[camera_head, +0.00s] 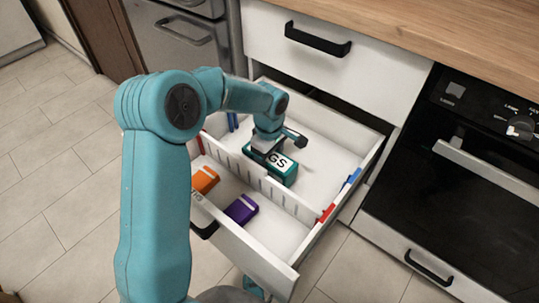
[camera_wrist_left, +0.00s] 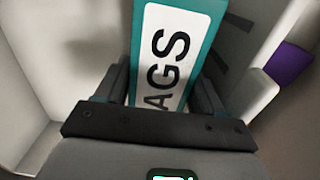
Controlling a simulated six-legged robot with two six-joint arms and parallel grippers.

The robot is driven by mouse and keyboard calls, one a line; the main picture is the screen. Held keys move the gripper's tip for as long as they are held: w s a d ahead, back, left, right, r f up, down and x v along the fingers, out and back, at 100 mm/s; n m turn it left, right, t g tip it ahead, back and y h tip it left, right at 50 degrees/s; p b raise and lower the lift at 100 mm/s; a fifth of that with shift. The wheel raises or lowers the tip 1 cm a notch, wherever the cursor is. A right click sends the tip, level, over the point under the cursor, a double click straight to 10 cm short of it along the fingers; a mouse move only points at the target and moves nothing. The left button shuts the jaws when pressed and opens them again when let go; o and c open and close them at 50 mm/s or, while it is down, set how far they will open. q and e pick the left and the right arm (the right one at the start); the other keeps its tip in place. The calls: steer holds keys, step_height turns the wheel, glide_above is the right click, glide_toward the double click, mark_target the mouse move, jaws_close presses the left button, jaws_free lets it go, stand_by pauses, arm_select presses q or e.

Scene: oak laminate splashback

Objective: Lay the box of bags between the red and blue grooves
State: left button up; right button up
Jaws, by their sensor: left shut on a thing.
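The box of bags (camera_head: 284,173) is teal with a white label reading "GS" in the head view; "AGS" shows in the left wrist view (camera_wrist_left: 170,55). My left gripper (camera_head: 272,152) is shut on it, with fingers on both sides. The box is inside the open drawer, just behind the slotted white divider (camera_head: 250,175). I cannot tell whether it touches the drawer floor. Red groove marks (camera_head: 327,213) and blue groove marks (camera_head: 351,179) sit on the right drawer wall, red nearer the front; matching marks show on the left wall. My right gripper is not in view.
An orange box (camera_head: 205,179) and a purple box (camera_head: 241,209) lie in the front compartment. The back compartment floor (camera_head: 325,155) is otherwise clear. The wooden counter (camera_head: 470,40) overhangs the drawer's rear; a black oven (camera_head: 460,180) stands to the right.

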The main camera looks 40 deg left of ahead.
arm_select(q)
steer(key=shift+f+b, duration=0.45)
steer(key=shift+f, duration=0.3)
stand_by(0.5)
steer(key=o, duration=1.4)
steer(key=shift+c, duration=0.2)
step_height(320, 180, up, 16)
steer(key=p, duration=0.6)
steer(key=shift+r, duration=0.25)
